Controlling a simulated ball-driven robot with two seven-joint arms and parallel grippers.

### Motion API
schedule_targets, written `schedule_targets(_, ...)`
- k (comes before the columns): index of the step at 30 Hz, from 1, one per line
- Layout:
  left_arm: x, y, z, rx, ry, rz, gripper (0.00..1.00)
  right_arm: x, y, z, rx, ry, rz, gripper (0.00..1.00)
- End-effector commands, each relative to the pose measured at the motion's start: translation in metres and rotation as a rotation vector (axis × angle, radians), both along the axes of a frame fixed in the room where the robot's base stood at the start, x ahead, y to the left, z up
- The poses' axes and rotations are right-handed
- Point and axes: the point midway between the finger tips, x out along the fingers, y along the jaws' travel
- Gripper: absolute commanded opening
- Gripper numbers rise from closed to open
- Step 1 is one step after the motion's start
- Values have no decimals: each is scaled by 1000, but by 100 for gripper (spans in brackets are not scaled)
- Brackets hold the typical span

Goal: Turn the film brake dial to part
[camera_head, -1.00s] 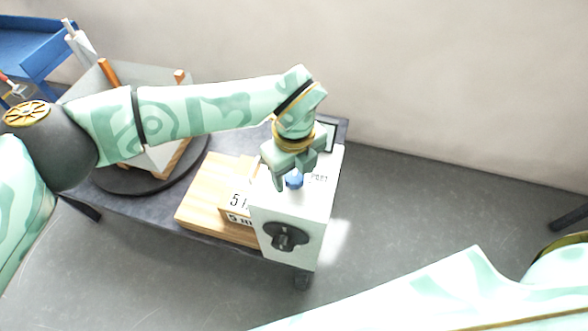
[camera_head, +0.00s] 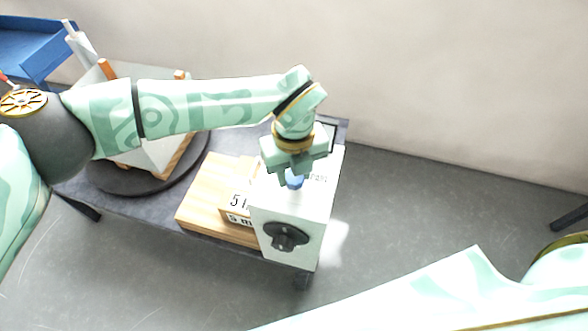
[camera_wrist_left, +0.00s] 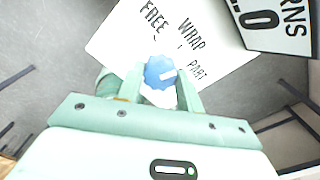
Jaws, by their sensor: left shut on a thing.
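The film brake dial is a blue knob (camera_head: 295,182) on the top face of a white box (camera_head: 312,210). In the left wrist view the blue knob (camera_wrist_left: 158,72) carries a white mark, which points roughly toward the word PART. The words FREE, WRAP and PART are printed around the knob on the white face (camera_wrist_left: 125,38). My left gripper (camera_head: 292,178) comes down from above and is shut on the knob, with one finger on each side (camera_wrist_left: 160,88). My right gripper is not in view; only part of my right arm shows at the lower right.
A round dark turntable (camera_head: 110,180) bears a grey-sided box on the dark table. A counter panel (camera_wrist_left: 275,22) shows 0.

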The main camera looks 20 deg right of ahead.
Motion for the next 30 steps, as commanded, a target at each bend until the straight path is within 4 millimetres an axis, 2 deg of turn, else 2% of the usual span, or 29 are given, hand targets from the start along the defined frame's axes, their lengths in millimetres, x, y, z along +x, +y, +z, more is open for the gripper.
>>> schedule_targets(18, 0, 0, -1, 0, -1, -550, 14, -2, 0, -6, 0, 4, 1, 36)
schedule_targets(30, 0, 0, 0, 0, -1, -735, 14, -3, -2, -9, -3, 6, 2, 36)
